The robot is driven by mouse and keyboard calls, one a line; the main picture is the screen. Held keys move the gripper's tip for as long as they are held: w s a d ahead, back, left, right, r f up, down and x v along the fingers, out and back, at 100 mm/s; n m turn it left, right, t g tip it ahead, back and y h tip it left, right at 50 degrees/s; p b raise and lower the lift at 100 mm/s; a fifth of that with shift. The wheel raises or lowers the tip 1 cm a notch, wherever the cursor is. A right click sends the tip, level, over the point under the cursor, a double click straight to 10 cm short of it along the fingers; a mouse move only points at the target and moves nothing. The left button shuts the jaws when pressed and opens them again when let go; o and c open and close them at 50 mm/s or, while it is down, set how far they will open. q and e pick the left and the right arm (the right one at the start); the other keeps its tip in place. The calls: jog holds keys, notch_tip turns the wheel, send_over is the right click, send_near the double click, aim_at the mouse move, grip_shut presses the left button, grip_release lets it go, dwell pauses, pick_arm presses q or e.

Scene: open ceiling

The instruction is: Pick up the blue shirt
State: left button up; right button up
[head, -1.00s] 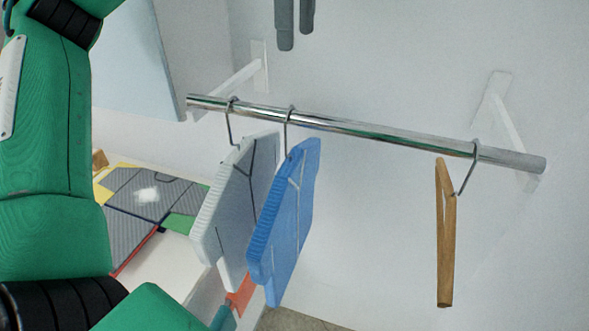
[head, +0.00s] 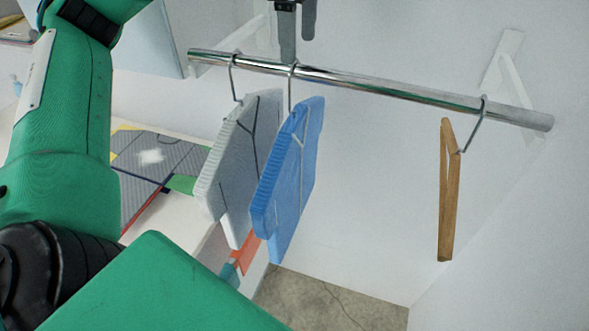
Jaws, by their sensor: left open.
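The blue shirt (head: 290,190) hangs folded and flat from a hook on the metal rail (head: 400,88), in the middle of the head view. A light grey shirt (head: 236,165) hangs close on its left. My left gripper (head: 298,50) shows at the top centre, pointing down, with dark grey fingers apart and nothing between them. Its longer-looking finger reaches the rail in the picture, just above the blue shirt's hook. I cannot tell whether it touches. My right gripper is not in view.
An empty wooden hanger (head: 449,195) hangs at the right of the rail. White brackets (head: 503,65) join the rail to the white wall. A white surface with folded patterned cloths (head: 150,150) lies at the left. My green arm covers the left side.

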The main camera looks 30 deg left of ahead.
pick_arm(q)
jog(key=shift+s+a+f+p, duration=0.1)
jog(key=shift+a+f+p, duration=0.05)
jog(key=shift+f, duration=0.45)
jog(key=shift+s+a+f+p, duration=0.1)
jog(key=shift+a+f+p, duration=0.05)
jog(key=shift+f, duration=0.45)
jog(key=shift+f+p, duration=0.35)
jog(key=shift+f, duration=0.8)
jog(key=c, duration=1.5)
